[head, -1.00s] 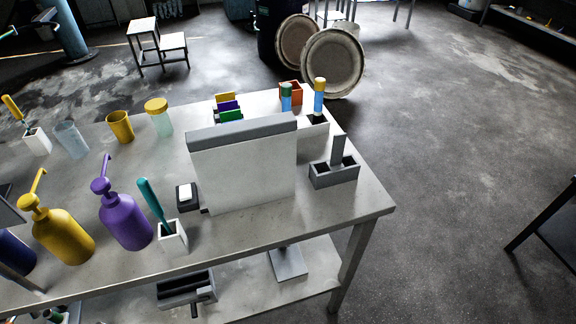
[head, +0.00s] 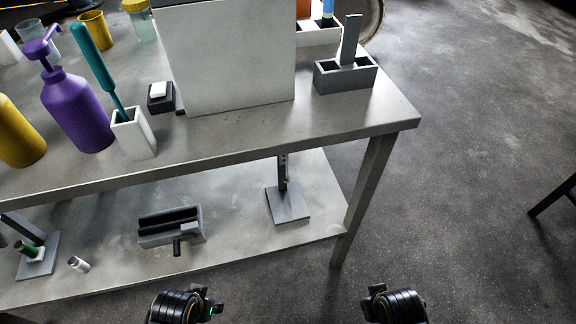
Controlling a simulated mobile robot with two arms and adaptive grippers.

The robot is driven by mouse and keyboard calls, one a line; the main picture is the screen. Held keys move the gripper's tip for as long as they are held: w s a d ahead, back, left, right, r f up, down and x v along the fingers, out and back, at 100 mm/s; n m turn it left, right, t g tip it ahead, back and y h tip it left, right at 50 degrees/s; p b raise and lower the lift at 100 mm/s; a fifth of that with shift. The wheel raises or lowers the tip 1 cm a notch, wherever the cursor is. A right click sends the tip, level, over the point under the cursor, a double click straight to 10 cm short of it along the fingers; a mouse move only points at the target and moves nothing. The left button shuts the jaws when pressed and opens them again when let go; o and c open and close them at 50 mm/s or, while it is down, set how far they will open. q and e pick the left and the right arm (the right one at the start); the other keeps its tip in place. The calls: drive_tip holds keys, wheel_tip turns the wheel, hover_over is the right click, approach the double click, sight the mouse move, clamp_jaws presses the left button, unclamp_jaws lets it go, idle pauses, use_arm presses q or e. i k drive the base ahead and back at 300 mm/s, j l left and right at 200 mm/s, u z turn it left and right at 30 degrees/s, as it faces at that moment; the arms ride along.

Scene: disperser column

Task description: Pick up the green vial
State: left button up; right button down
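A small green cylinder (head: 27,249), which looks like a green vial, sits tilted in a small grey stand (head: 36,268) on the lower shelf at the far left. A small white vial-like piece (head: 78,264) lies to its right. My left gripper (head: 192,304) shows only in part at the bottom edge, in front of the shelf and right of the green cylinder. My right gripper (head: 392,304) shows in part at the bottom, over the floor right of the table leg. Their fingers cannot be made out, and neither appears to touch anything.
The steel tabletop (head: 240,130) carries a purple pump bottle (head: 78,112), a white holder (head: 134,134) with a teal tool, a large white box (head: 228,60) and a grey rack (head: 345,78). A grey vise-like device (head: 172,227) and a stand (head: 288,204) occupy the lower shelf.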

sight(24, 247)
drive_tip(key=u, duration=2.1)
drive_tip(key=i+j+u, duration=0.65)
drive_tip(key=i+l, duration=0.05)
drive_tip(key=l, duration=0.05)
